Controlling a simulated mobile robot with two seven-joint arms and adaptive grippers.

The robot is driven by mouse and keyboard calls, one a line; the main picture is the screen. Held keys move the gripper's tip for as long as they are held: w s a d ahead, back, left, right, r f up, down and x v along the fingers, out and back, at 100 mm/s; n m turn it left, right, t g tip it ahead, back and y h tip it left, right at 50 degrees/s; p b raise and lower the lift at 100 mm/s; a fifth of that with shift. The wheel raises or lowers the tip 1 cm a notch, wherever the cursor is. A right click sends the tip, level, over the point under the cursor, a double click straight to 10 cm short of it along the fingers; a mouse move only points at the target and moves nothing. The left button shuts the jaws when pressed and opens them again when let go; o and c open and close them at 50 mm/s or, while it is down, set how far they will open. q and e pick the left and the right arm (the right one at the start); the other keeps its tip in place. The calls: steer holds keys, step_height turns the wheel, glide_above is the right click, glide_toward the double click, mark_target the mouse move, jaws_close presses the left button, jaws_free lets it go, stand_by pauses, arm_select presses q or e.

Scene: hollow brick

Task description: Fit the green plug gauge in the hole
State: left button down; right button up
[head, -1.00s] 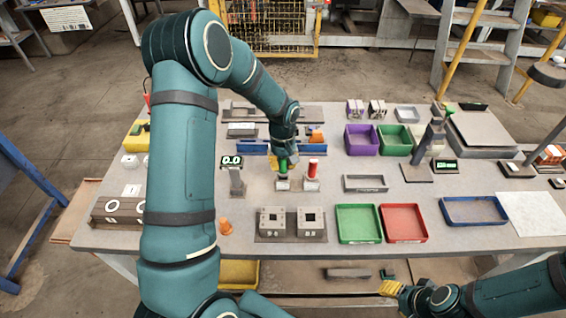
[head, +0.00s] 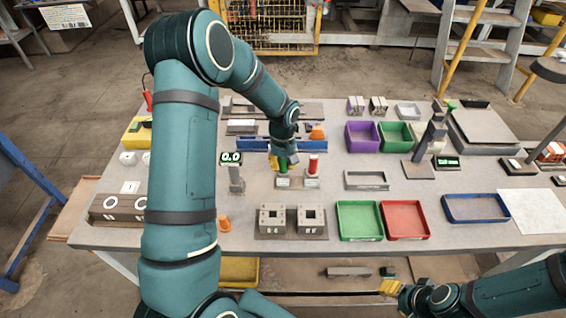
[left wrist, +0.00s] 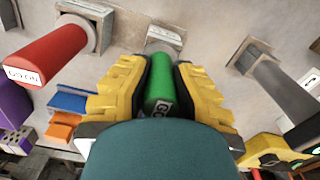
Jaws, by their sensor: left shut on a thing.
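The green plug gauge (head: 283,163) stands at the back middle of the table, over its small grey holder (head: 282,183). My left gripper (head: 279,161) is shut on its handle. In the left wrist view the green handle (left wrist: 165,72) lies between the yellow fingers of the gripper (left wrist: 162,88). Whether its lower end is still in the holder cannot be told. Two grey blocks with dark square-looking holes, left (head: 271,220) and right (head: 312,221), stand nearer the front. My right gripper (head: 391,288) is at the lower right, beyond the table's front edge; its finger opening is unclear.
A red plug gauge (head: 313,165) stands just right of the green one. Green (head: 359,238) and red (head: 404,237) trays lie right of the blocks.

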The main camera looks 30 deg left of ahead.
arm_select(q)
steer(key=shift+f, duration=0.1)
steer(key=c, duration=0.9)
jaws_free()
steer(key=shift+c, duration=0.2)
step_height(320, 180, up, 12)
steer(key=shift+w+a+r, duration=0.1)
